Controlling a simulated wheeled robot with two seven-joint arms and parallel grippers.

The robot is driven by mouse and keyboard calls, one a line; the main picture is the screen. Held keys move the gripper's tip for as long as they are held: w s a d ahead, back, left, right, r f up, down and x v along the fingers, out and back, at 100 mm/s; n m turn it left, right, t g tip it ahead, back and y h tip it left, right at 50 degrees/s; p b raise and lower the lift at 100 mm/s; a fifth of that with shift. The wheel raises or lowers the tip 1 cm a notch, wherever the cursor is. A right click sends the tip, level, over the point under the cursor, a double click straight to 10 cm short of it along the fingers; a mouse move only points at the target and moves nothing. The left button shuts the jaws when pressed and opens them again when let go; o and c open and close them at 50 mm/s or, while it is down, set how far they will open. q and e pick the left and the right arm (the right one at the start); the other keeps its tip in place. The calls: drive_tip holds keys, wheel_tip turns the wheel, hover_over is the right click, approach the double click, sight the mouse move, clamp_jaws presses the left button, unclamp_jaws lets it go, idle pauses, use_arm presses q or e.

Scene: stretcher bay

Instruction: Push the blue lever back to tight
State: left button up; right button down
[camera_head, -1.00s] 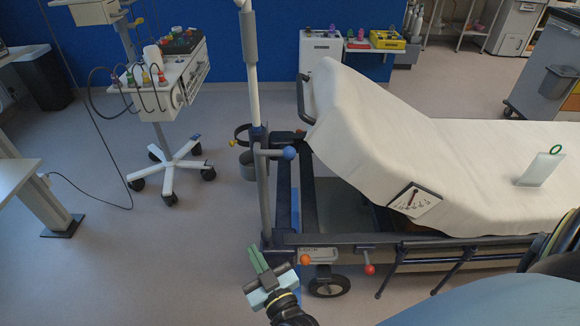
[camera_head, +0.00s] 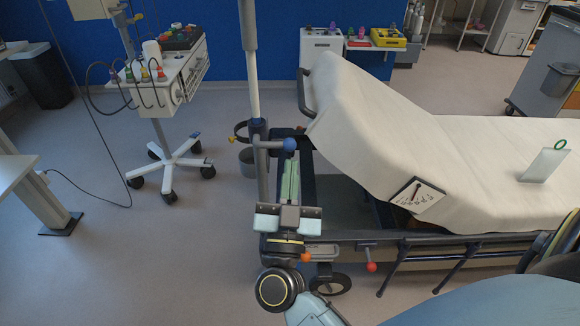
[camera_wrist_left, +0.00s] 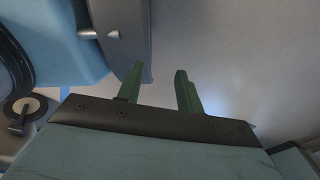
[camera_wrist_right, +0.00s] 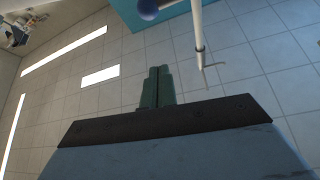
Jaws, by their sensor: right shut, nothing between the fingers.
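The lever has a blue ball knob (camera_head: 289,144) on a short grey arm, which sticks out rightward from the dark clamp (camera_head: 258,132) on the upright pole (camera_head: 253,88). My right gripper (camera_head: 292,162) is shut and empty, with its green fingers directed toward the knob from just below it in the head view.
The stretcher (camera_head: 372,130) with its raised backrest stands right of the pole. An orange knob (camera_head: 305,257) and a red knob (camera_head: 371,266) are on its near side. A wheeled equipment cart (camera_head: 170,80) stands at the left.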

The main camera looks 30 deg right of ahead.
wheel_tip(320, 180, up, 4)
hover_over(291, 147)
drive_tip(key=s, duration=0.2)
drive_tip(key=f, duration=0.2)
drive_tip(key=b, duration=0.1)
drive_tip(key=shift+w+a+f, duration=0.35)
drive_tip(key=shift+a+f, duration=0.05)
drive_tip(key=shift+w+f, duration=0.1)
drive_tip(key=shift+f, duration=0.35)
use_arm(q)
drive_tip(key=shift+a+f, duration=0.5)
drive_tip(key=shift+a, duration=0.15)
drive_tip(key=shift+d, duration=0.1)
